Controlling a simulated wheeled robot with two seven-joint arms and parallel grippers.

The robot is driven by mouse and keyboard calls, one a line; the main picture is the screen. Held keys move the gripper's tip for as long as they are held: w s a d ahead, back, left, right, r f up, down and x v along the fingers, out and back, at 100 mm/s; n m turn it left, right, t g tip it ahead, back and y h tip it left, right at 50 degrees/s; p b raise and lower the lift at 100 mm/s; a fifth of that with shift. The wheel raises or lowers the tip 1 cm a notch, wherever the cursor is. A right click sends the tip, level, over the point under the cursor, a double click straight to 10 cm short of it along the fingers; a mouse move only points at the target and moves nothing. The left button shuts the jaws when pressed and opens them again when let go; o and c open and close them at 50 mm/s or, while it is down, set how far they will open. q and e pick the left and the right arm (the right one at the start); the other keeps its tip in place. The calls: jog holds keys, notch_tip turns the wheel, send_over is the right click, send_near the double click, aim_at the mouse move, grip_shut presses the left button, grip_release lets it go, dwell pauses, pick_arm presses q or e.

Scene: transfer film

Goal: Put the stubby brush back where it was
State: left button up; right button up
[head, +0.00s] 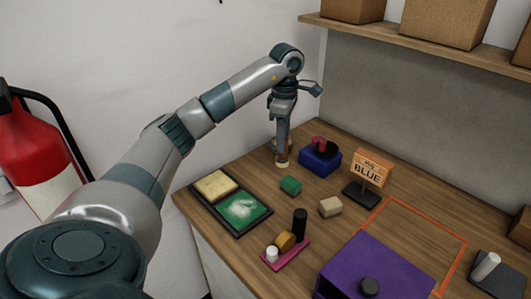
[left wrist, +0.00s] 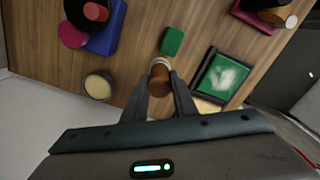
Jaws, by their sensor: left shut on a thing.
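The stubby brush, a short brown cylinder with a pale end, is between the fingers of my left gripper (head: 282,152). In the left wrist view the brush (left wrist: 160,77) shows between the two dark fingertips (left wrist: 160,92), pale end towards the table. In the head view its pale lower end (head: 282,164) is at or just above the wooden table (head: 300,232); I cannot tell whether it touches. My left gripper is shut on it and points down, left of the blue block (head: 320,160). My right gripper is not in view.
A green block (head: 291,185), beige block (head: 330,207) and two-pad black tray (head: 262,222) are near. A pink tray (head: 297,252) holds small cylinders. A round cream-topped thing (left wrist: 98,85) shows beside the gripper.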

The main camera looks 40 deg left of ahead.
pick_arm(q)
jog(key=s+a+f+p, duration=0.1)
jog(key=a+f, duration=0.2)
jog(key=a, duration=0.2)
jog(key=shift+s+a+f+p, duration=0.15)
jog(key=shift+a+f+p, duration=0.05)
jog(key=shift+a+p, duration=0.15)
notch_tip(320, 180, down, 4)
jog(key=shift+p, duration=1.1)
jog(key=shift+f, duration=0.15)
